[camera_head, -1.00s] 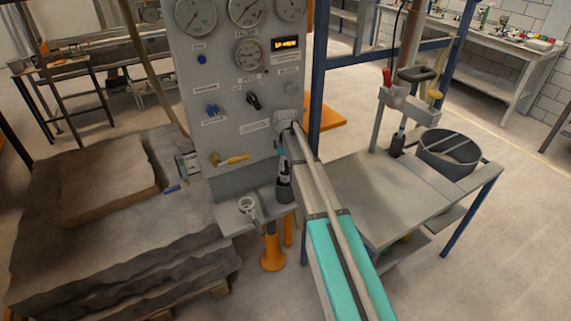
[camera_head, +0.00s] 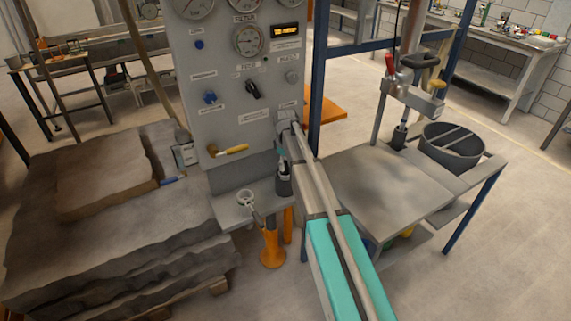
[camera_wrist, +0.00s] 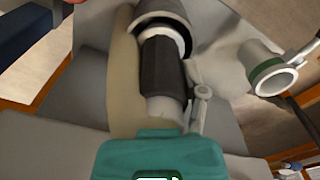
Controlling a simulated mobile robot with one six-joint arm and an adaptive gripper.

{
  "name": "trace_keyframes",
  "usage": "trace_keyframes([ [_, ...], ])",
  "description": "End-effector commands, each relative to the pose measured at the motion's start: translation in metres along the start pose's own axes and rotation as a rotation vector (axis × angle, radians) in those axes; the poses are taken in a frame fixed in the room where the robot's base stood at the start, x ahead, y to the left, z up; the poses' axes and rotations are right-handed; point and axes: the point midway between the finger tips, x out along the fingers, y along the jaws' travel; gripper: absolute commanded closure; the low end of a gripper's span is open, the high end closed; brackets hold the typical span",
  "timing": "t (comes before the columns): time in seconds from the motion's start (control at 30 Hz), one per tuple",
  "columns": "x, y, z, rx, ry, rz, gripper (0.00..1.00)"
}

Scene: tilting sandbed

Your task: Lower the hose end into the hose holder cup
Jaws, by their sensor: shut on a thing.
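My gripper (camera_wrist: 160,140) has teal pads at the bottom of the wrist view and is shut on the hose end (camera_wrist: 163,65). The hose end is a black sleeve with a pale collar, reaching away from the pads. A dark rounded cup (camera_wrist: 163,13), which looks like the hose holder cup, surrounds its far tip. I cannot tell how deep the tip sits. In the head view my gripper (camera_head: 282,152) is beside the panel, just above the dark cup (camera_head: 283,187) at the shelf edge. My arm partly hides this spot.
The gauge panel (camera_head: 225,120) stands close behind.

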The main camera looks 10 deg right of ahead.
Motion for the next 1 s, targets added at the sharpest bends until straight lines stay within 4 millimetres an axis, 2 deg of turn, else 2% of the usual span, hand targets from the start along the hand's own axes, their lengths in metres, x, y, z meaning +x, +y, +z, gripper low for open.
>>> trace_keyframes([
  [0.2, -0.0002, 0.0002, -0.0002, 0.0, 0.0, 0.0, 1.0],
  [0.23, -0.0002, 0.0002, -0.0002, 0.0, 0.0, 0.0, 0.43],
  [0.43, -0.0002, 0.0001, -0.0001, 0.0, 0.0, 0.0, 0.06],
  [1.0, -0.0029, 0.0001, 0.0, 0.0, 0.0, 0.0, 0.05],
])
